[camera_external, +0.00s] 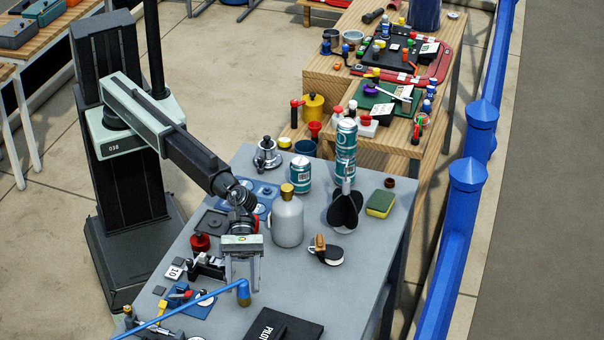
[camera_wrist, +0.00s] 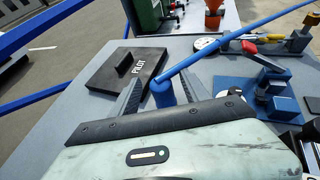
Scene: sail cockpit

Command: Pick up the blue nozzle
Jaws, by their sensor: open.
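The blue nozzle (camera_external: 243,293) is a long thin blue tube with a thick, bent-down end, over the front of the grey table (camera_external: 330,283). In the wrist view its thick end (camera_wrist: 163,94) shows between my two fingers, and the thin tube runs off to the upper right. My gripper (camera_external: 243,284) is open and points down at the thick end, with one finger on each side. In the wrist view my gripper (camera_wrist: 163,92) shows a gap on both sides of the nozzle. The lower part of the thick end is hidden behind my gripper body.
A blue tool block (camera_external: 190,302) is to the left. A grey bottle (camera_external: 287,222), a can (camera_external: 300,174) and a sponge (camera_external: 380,204) stand farther back.

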